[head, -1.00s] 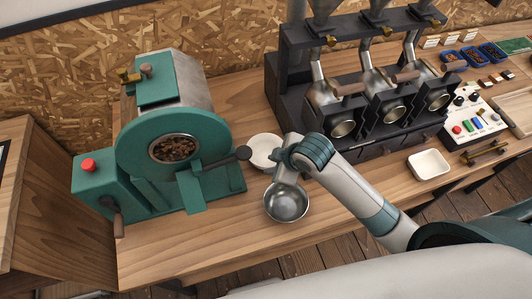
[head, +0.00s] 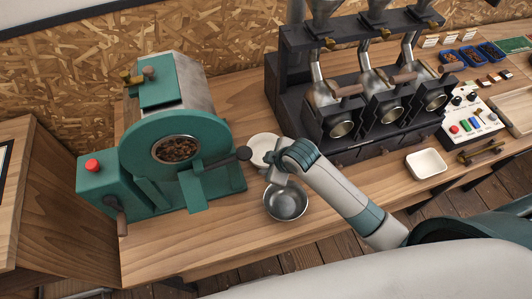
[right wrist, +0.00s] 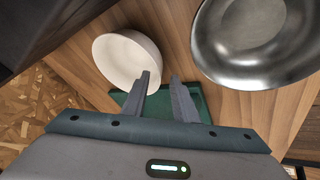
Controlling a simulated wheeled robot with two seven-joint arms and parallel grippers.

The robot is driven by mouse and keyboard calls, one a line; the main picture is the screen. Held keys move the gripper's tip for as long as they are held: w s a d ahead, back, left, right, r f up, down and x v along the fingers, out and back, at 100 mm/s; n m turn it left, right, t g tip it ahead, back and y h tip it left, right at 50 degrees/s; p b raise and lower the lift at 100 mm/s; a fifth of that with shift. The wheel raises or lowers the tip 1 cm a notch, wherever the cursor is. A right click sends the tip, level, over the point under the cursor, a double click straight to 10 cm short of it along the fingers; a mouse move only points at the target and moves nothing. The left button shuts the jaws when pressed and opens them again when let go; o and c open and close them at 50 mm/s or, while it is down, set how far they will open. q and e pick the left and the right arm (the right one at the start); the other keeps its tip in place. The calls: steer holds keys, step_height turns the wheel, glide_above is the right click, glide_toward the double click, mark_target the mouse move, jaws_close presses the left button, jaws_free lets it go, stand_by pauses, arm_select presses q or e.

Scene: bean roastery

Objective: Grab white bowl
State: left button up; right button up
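The white bowl (head: 262,146) stands on the wooden table beside the green roaster, partly hidden by my right arm in the head view. The right wrist view shows the white bowl (right wrist: 122,58) just beyond the left finger. In the head view, the right gripper (head: 275,177) points down between the white bowl and a metal bowl. I cannot tell if a finger touches the white bowl's rim. My left gripper is not in view.
The round metal bowl (head: 286,203) sits close by on the table's front side. The green roaster (head: 165,150) with its handle is to the left. A black machine with several chutes (head: 360,110) stands behind right. A square white dish (head: 426,163) lies further right.

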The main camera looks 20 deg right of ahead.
mark_target(263, 167)
steer(key=shift+p+x, duration=0.7)
steer(key=shift+x, duration=1.25)
jaws_close()
